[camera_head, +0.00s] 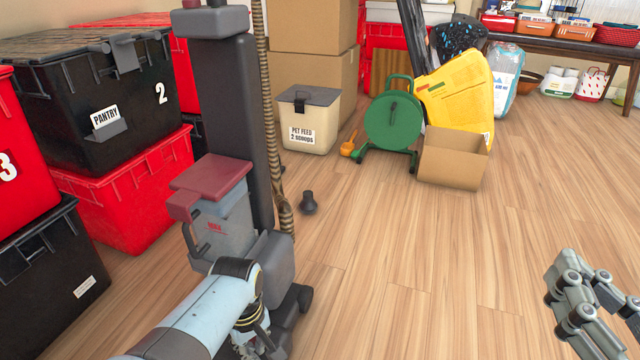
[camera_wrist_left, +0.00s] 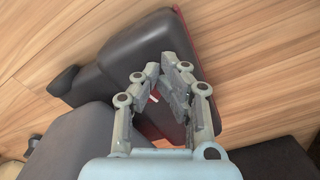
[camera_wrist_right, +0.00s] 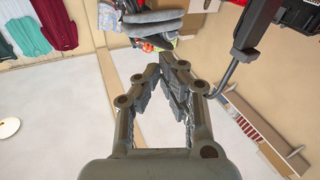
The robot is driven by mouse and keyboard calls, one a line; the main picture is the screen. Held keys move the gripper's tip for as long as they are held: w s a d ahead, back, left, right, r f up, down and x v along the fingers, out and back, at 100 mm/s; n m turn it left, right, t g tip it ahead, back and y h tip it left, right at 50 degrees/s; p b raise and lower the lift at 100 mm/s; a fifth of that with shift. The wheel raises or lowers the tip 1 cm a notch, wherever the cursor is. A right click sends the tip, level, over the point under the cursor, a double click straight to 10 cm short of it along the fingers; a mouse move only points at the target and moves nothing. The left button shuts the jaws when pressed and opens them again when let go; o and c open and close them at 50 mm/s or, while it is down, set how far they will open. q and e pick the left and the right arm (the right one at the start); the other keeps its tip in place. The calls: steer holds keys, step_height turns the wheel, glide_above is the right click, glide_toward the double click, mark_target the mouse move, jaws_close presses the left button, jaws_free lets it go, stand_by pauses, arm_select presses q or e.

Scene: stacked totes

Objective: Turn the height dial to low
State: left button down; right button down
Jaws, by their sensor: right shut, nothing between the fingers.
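An upright vacuum-like machine with a dark column (camera_head: 232,110) and a red-topped grey bin (camera_head: 215,195) stands left of centre. My left arm reaches its lower body, and the arm hides part of the base. In the left wrist view my left gripper (camera_wrist_left: 161,72) looks shut, its fingers over the dark housing (camera_wrist_left: 140,50). A small white and red mark (camera_wrist_left: 153,98) shows between the fingers. I cannot make out the height dial or its setting. My right gripper (camera_head: 588,266) is shut and empty, over bare floor at lower right.
Black and red totes (camera_head: 125,215) are stacked at the left. A pet feed bin (camera_head: 308,125), a green reel (camera_head: 392,120) and an open carton (camera_head: 452,160) stand behind. A dark knob-shaped piece (camera_head: 308,203) is beside the machine. The floor (camera_head: 430,270) at centre right is clear.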

arm_select(q)
steer(key=shift+f, duration=0.15)
arm_select(e)
steer(key=shift+w+r, duration=0.2)
steer(key=shift+r, duration=0.25)
arm_select(q)
steer(key=shift+d, duration=0.1)
steer(key=shift+w, duration=0.25)
arm_select(e)
steer(key=shift+f, duration=0.1)
steer(key=shift+r+t, duration=0.2)
steer(key=shift+t, duration=0.1)
arm_select(q)
steer(key=shift+w, duration=0.1)
arm_select(e)
steer(key=shift+w+r, duration=0.15)
steer(key=shift+r, duration=0.05)
steer(key=shift+f, duration=0.1)
